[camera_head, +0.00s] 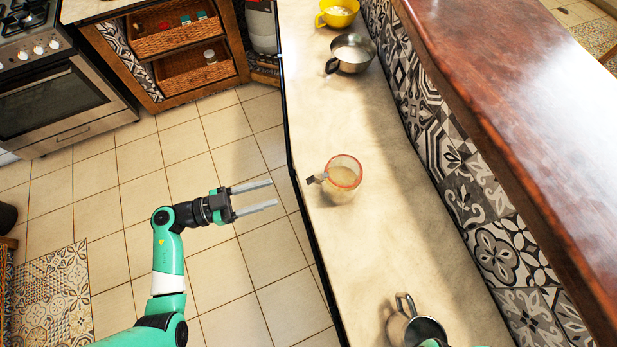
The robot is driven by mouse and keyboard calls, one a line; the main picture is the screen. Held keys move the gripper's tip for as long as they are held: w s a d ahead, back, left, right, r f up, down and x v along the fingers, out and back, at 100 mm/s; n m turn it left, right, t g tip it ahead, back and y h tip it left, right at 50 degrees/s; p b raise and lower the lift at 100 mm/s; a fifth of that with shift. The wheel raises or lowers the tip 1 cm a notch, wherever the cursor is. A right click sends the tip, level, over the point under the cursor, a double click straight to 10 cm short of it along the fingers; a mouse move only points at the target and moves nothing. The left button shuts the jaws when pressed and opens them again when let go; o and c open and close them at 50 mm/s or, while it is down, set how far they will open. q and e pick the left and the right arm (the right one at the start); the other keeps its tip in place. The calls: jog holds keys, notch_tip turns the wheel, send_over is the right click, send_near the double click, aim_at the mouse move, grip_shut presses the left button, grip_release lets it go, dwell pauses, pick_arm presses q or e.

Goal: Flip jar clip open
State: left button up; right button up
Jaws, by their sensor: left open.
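A glass jar (343,177) with a red rim stands on the pale counter, a little in from its left edge. Its metal clip (318,178) sticks out on the jar's left side, toward my left gripper. Whether the clip is fastened is too small to tell. My left gripper (257,197) is open and empty, left of the counter over the tiled floor. Its two fingers point right toward the jar and are apart from it. Only a small bit of green, perhaps my right arm, shows at the bottom edge; the right gripper cannot be seen.
A metal cup (416,331) stands on the counter (390,235) near the bottom edge. A metal pot (351,53) and a yellow cup (338,13) stand at the far end. A patterned tile wall (480,175) bounds the counter on the right. Counter around the jar is clear.

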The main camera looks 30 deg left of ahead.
aim_at(309, 181)
pick_arm(q)
jog(key=b+x, duration=0.2)
jog(key=x, duration=0.9)
jog(key=shift+w+d, duration=0.1)
jog(key=shift+d, duration=0.1)
grip_shut()
